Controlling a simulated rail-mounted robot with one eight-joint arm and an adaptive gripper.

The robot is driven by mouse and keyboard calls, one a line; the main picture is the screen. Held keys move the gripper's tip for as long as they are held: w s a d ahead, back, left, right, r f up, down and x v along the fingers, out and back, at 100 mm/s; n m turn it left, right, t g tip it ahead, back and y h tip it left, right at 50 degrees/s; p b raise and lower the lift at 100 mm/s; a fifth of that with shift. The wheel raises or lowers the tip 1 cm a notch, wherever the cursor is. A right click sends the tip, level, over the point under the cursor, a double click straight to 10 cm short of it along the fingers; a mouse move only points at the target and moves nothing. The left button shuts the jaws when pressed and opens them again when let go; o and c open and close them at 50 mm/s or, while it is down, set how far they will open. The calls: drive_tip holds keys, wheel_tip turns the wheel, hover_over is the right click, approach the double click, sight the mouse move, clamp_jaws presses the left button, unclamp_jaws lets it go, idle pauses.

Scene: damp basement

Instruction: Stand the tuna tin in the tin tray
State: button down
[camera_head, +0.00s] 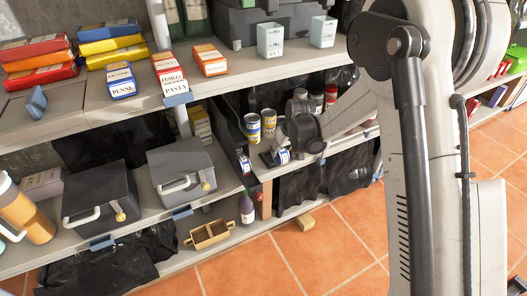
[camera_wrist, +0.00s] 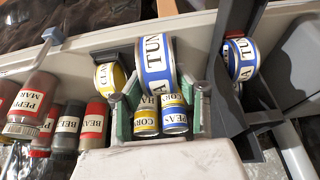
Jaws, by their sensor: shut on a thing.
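The tuna tin (camera_wrist: 157,66), blue with a white label, is between the green-padded fingers of my gripper (camera_wrist: 160,93) in the wrist view. My gripper is shut on it, and the tin is on edge with its round side facing the camera. In the head view the tin (camera_head: 283,156) shows just below my gripper (camera_head: 298,138), at the shelf. A dark tray (camera_wrist: 112,51), apparently the tin tray, shows beside and behind the held tin, with a yellow-labelled tin (camera_wrist: 110,76) at it. Whether the held tin touches the tray cannot be told.
A corn tin (camera_wrist: 146,122) and a peas tin (camera_wrist: 174,121) show between my fingers, farther off. Another tuna tin (camera_wrist: 240,58) is in a dark holder at the right. A shelf overhead (camera_head: 225,73) carries boxes.

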drive_tip(key=shift+w+a+f, duration=0.1)
drive_tip(key=shift+w+a, duration=0.05)
drive_tip(key=shift+w, duration=0.25)
hover_over(270, 159)
drive_tip(key=shift+f+b, duration=1)
drive_tip(key=shift+f, duration=1.2)
drive_tip(key=c, duration=1.2)
unclamp_jaws()
